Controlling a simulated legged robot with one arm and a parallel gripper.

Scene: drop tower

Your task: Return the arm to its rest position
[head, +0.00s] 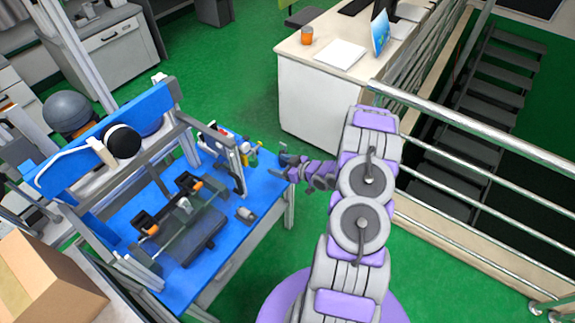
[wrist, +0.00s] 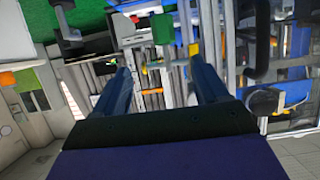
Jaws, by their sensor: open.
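My arm is grey and purple and stretches out over the floor beside the blue workbench (head: 262,188). My gripper (head: 285,167) is at the bench's right edge in the head view, close to several small tools. In the wrist view, my gripper (wrist: 162,85) shows two dark fingers spread apart with nothing between them. I cannot tell whether the fingertips touch anything.
A metal railing (head: 480,130) and dark stairs (head: 490,90) lie to the right of my arm. A white desk (head: 315,100) stands behind it. A cardboard box (head: 45,285) is at the lower left. Green floor (head: 235,65) is clear between bench and desk.

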